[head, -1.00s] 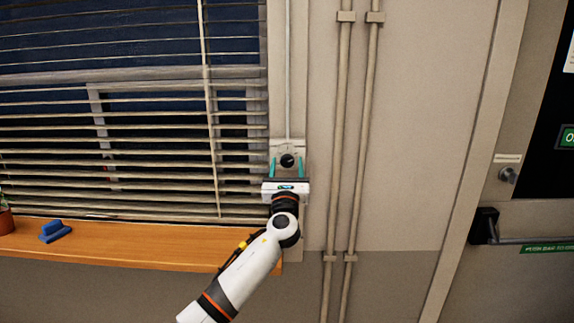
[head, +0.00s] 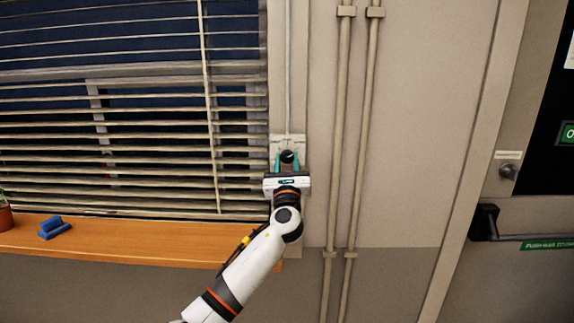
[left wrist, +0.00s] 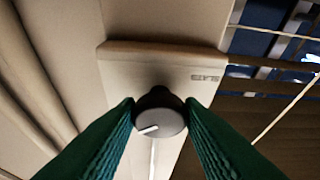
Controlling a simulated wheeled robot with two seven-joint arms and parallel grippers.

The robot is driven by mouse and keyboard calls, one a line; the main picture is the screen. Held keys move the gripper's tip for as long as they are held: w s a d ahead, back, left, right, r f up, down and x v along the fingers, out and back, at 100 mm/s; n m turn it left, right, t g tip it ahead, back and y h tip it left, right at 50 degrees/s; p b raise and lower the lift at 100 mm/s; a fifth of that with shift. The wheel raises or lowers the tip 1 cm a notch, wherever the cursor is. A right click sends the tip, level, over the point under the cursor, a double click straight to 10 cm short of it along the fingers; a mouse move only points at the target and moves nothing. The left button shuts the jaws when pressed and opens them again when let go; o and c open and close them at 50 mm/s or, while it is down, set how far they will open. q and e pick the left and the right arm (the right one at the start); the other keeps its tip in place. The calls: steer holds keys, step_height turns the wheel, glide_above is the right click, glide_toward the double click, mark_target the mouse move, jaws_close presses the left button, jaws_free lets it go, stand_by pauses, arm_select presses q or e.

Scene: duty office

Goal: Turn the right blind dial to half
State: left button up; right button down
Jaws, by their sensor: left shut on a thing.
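The right blind dial (head: 288,156) is a small dark round knob on a pale wall plate (head: 289,139) just right of the window. In the left wrist view the dial (left wrist: 159,114) is a dark grey knob with a white pointer line toward its lower left. My left gripper (head: 287,160) has its teal fingers on both sides of the dial. In the left wrist view its fingertips (left wrist: 160,117) press against the knob's sides, shut on it. My right gripper is in no view.
The window blind (head: 120,130) hangs left of the dial, its slats apart. A wooden sill (head: 130,242) below holds a blue object (head: 55,228) and a plant pot (head: 5,217). Two vertical pipes (head: 340,130) run right of the plate. A door with a push bar (head: 530,238) stands far right.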

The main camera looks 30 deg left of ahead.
arm_select(q)
steer(key=n+g+y+b, duration=0.1)
steer(key=n, duration=0.1)
steer(key=n+y+b, duration=0.1)
steer(key=n, duration=0.1)
steer(key=shift+w+d+f+n+g, duration=0.1)
steer(key=shift+d+f+n+g, duration=0.1)
steer(key=shift+n+g, duration=0.2)
steer(key=n+g+b, duration=0.1)
steer(key=n+b, duration=0.1)
steer(key=n, duration=0.1)
steer(key=shift+r+n+y, duration=0.1)
steer(key=shift+n+y, duration=0.3)
steer(key=n+g, duration=0.2)
steer(key=n, duration=0.1)
steer(key=shift+r+y+b, duration=0.1)
steer(key=shift+y+b, duration=0.2)
steer(key=shift+b, duration=0.1)
steer(key=shift+w+r+n+g, duration=0.1)
steer(key=shift+n+g, duration=0.5)
steer(key=shift+n, duration=0.9)
steer(key=o, duration=1)
steer(key=shift+r, duration=0.1)
steer(key=shift+c, duration=0.2)
steer(key=shift+d+b, duration=0.1)
steer(key=shift+b, duration=0.2)
